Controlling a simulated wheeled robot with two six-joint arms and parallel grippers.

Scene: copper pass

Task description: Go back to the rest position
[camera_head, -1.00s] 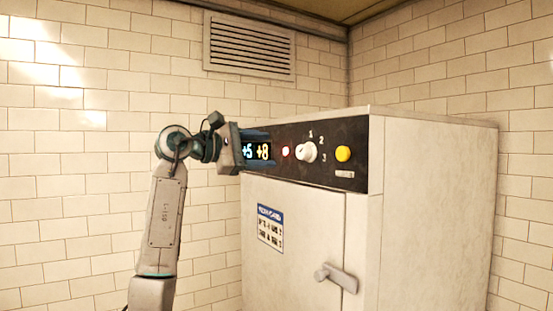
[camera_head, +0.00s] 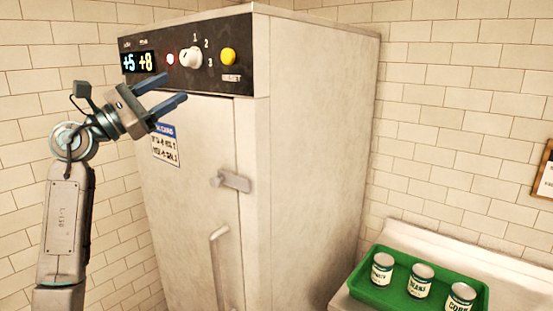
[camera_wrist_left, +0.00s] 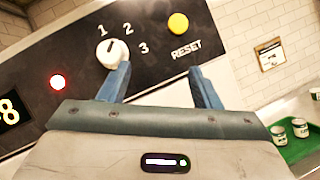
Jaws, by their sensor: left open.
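My left gripper (camera_head: 168,104) is open and empty in the head view, in front of the upper part of a tall pale cabinet (camera_head: 310,130). Its two blue fingers (camera_wrist_left: 160,85) are spread apart in the left wrist view. Beyond them is the black control panel with a white knob (camera_head: 190,55), numbered 1, 2 and 3. A yellow button (camera_head: 229,56) above the word RESET and a lit red lamp (camera_head: 170,59) are also on the panel. The display (camera_head: 138,63) reads +5 +8. My right gripper is not in view.
The cabinet door has a latch (camera_head: 232,181) and a long handle (camera_head: 219,265). A green tray (camera_head: 395,299) with three labelled cans stands on a counter at the lower right. A framed notice (camera_wrist_left: 270,54) hangs on the tiled wall.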

